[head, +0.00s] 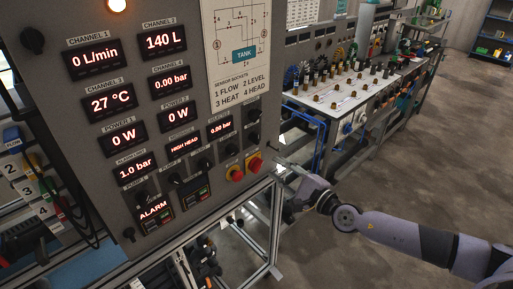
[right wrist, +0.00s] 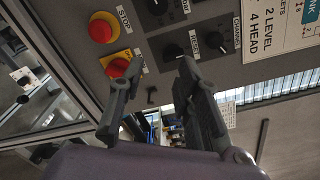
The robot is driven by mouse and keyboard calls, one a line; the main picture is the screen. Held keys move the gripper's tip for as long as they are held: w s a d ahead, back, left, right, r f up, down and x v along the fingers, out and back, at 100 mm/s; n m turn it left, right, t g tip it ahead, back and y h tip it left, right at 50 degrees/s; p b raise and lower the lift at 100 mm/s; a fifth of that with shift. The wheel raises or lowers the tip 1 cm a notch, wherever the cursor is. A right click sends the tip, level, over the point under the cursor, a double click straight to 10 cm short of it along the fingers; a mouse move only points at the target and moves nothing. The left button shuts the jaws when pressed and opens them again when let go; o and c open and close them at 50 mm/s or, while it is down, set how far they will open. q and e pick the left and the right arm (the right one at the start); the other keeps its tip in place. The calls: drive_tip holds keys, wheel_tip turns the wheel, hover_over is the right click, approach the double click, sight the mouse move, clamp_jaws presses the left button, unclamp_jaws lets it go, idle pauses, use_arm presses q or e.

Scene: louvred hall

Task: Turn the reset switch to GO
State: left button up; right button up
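The reset switch is a small black knob on the grey panel (head: 190,205), above the red-and-yellow rotary switch. It shows in the head view (head: 253,138) and the right wrist view (right wrist: 173,52), where the label beside it seems to read RESET. Its pointer direction and any GO mark are too small to read. My right gripper (head: 283,182) is open and empty, in front of the panel's lower right edge. In the right wrist view its two dark fingers (right wrist: 156,74) are apart, with the knob beyond their tips, not touching it as far as I can see. My left gripper is not in view.
The red-and-yellow rotary switch (head: 255,163) and red STOP button (head: 236,174) sit just below the knob. Another black knob (head: 253,115) is close above. A lit ALARM display (head: 154,211) is lower left. A workbench (head: 345,95) stands behind; open floor (head: 410,180) lies right.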

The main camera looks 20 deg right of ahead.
sight(258, 140)
use_arm(q)
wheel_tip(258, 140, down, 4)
drive_tip(key=b, duration=0.3)
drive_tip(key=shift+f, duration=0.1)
use_arm(e)
drive_tip(key=w+m, duration=1.1)
drive_tip(key=w, duration=0.3)
drive_tip(key=shift+a+r+y, duration=0.2)
drive_tip(key=shift+r+y, duration=0.1)
drive_tip(key=shift+r, duration=0.15)
drive_tip(key=shift+w, duration=0.1)
drive_tip(key=shift+a, duration=0.1)
clamp_jaws()
